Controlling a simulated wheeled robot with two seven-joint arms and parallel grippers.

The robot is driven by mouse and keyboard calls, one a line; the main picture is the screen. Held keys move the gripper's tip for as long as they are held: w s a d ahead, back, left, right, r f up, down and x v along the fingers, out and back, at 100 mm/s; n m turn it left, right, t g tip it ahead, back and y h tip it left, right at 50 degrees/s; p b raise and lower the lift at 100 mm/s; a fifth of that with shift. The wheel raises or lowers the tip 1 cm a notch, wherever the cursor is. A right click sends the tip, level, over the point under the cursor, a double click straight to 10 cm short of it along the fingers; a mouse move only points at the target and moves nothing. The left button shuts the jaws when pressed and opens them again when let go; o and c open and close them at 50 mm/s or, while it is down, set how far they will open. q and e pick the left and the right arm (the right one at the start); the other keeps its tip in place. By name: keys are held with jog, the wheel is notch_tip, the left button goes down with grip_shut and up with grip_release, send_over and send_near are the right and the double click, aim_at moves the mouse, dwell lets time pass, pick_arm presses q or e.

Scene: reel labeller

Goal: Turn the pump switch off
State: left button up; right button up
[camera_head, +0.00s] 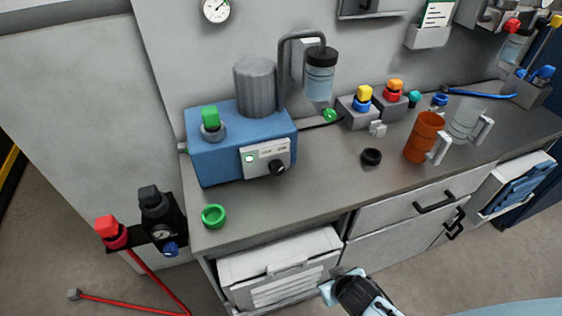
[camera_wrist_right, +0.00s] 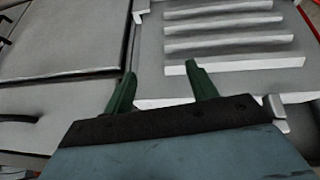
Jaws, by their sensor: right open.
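The pump is a blue box (camera_head: 205,160) with a grey motor cylinder (camera_head: 255,88), standing at the left end of the counter. The exact angle of the switch is too small to tell. My right gripper (camera_head: 327,285) is low in front of the counter, below the pump and well apart from it. My left gripper is not in view.
A green ring cap (camera_head: 213,216) lies on the counter's front left corner. A black cap (camera_head: 371,157), orange mug (camera_head: 421,140) and clear jug (camera_head: 467,122) stand to the right. A white louvred drawer (camera_head: 290,285) sticks out below the counter. A red-capped valve (camera_head: 110,232) sits at left.

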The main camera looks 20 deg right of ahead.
jog(key=w+a+r+m+t+p, duration=0.15)
jog(key=w+r, duration=0.25)
jog(key=r, duration=0.9)
jog(key=t+y+p, duration=0.2)
jog(key=t, duration=0.4)
send_near(278, 171)
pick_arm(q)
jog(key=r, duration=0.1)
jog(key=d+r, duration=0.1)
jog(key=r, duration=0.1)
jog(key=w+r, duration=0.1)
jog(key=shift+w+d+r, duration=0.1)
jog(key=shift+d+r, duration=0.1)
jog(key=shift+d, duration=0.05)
pick_arm(e)
jog(key=shift+m, duration=0.45)
jog(key=x, duration=0.9)
jog(key=shift+f, duration=0.1)
jog(key=c, duration=1)
